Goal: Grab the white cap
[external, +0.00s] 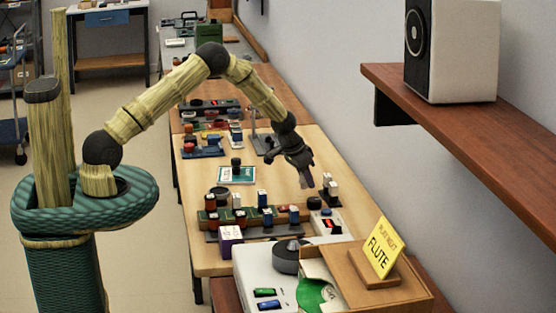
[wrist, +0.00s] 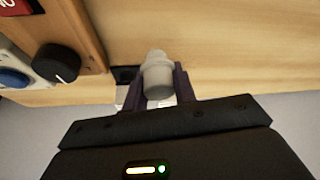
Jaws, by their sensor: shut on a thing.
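The white cap (wrist: 157,75), a pale grey-white rounded piece with a narrower top, sits between the two dark fingers in the wrist view. My gripper (wrist: 157,88) is shut on it. In the external view my gripper (external: 304,178) points down above the right side of the light wooden table, and I cannot make out the cap there. The wrist view does not show clearly whether the cap touches anything below.
Small white-topped pieces (external: 333,190) stand close to the right of my gripper. A row of coloured pieces on a dark rail (external: 240,230) lies in front. A yellow FLUTE sign (external: 383,247) stands nearer. A black knob (wrist: 56,63) shows in the wrist view.

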